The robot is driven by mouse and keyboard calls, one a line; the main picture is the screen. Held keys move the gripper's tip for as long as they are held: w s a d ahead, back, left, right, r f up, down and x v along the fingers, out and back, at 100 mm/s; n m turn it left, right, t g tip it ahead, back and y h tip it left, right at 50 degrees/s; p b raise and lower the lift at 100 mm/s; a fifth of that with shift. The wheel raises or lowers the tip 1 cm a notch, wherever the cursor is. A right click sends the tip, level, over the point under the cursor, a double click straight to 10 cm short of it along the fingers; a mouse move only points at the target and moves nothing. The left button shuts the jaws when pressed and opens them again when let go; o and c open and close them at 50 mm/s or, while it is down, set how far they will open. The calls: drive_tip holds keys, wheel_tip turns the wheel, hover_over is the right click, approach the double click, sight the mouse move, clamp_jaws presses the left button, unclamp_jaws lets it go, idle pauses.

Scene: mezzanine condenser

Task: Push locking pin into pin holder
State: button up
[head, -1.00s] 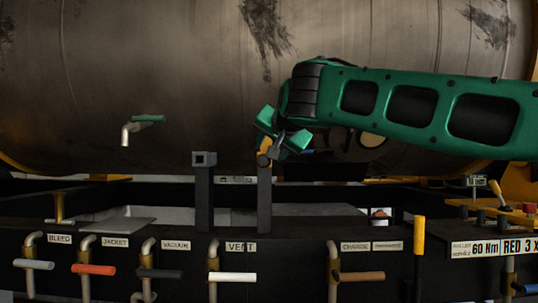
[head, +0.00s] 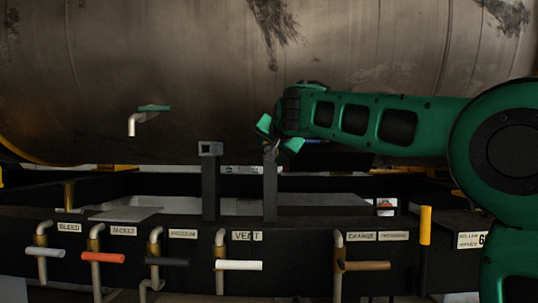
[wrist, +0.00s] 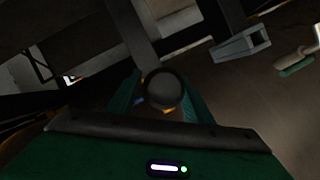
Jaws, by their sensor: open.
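A dark round knob (wrist: 162,88), which looks like the locking pin's end, sits between the fingers of my gripper (wrist: 158,98) in the wrist view. A little orange shows beside it. In the head view my gripper (head: 278,136) is at the top of the right dark post (head: 270,190), with its fingers spread. Whether they touch the knob I cannot tell. The left dark post (head: 210,190) carries a square hollow block (head: 210,148); that block also shows at the upper right of the wrist view (wrist: 240,45). Which part is the pin holder is not clear.
A large grey metal tank (head: 180,75) fills the background behind my gripper. A tap with a green handle (head: 153,108) projects left of the posts. Below is a dark panel with labelled valves, including a white-handled one (head: 238,265) and an upright yellow handle (head: 425,225).

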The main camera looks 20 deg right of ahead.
clamp_jaws()
drive_tip(key=s+a, duration=0.4)
drive_tip(key=s, duration=1)
drive_tip(key=s+a, duration=0.5)
drive_tip(key=s, duration=0.9)
drive_tip(key=shift+s, duration=0.25)
idle(1.3)
drive_tip(key=shift+a+r, duration=0.1)
